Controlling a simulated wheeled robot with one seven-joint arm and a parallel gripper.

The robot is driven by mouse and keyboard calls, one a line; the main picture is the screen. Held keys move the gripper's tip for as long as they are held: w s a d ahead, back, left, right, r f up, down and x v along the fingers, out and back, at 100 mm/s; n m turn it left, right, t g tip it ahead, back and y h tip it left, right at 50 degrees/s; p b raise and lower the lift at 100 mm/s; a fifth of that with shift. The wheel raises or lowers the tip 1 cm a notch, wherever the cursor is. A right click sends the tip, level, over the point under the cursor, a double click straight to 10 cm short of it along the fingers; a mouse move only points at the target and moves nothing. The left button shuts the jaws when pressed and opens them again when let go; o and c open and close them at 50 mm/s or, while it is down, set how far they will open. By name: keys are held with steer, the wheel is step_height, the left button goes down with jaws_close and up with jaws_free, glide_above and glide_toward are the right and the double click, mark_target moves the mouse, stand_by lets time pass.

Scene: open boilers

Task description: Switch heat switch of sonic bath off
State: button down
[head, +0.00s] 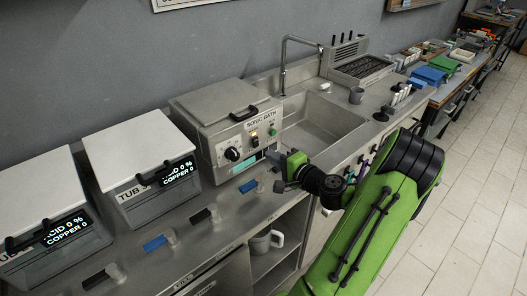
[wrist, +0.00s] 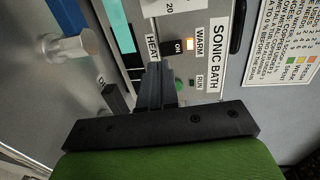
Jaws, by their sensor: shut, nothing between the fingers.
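The sonic bath (head: 215,112) is a grey metal box with a lid handle on the counter. Its front panel has a black dial, a lit amber lamp and a green button. In the wrist view the heat switch (wrist: 178,46) is a small black switch reading ON, between the HEAT label (wrist: 152,47) and the lit WARM lamp (wrist: 190,44). The green RUN button (wrist: 179,85) is nearby. My gripper (wrist: 156,68) is shut and empty, its tips close to the panel beside the HEAT label. I cannot tell whether they touch it. In the head view my gripper (head: 273,157) is before the panel's lower right.
Two lidded tubs (head: 140,150) (head: 40,195) stand left of the bath. Taps with blue and black handles (head: 157,243) line the counter front. A sink (head: 310,125) with a tall faucet lies to the right.

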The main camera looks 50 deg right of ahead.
mark_target(257, 147)
steer(key=w, duration=0.4)
steer(key=shift+w+d+f, duration=0.25)
steer(key=shift+w+f, duration=0.05)
steer(key=shift+f, duration=0.05)
steer(key=shift+w+f, duration=0.1)
steer(key=shift+w, duration=0.1)
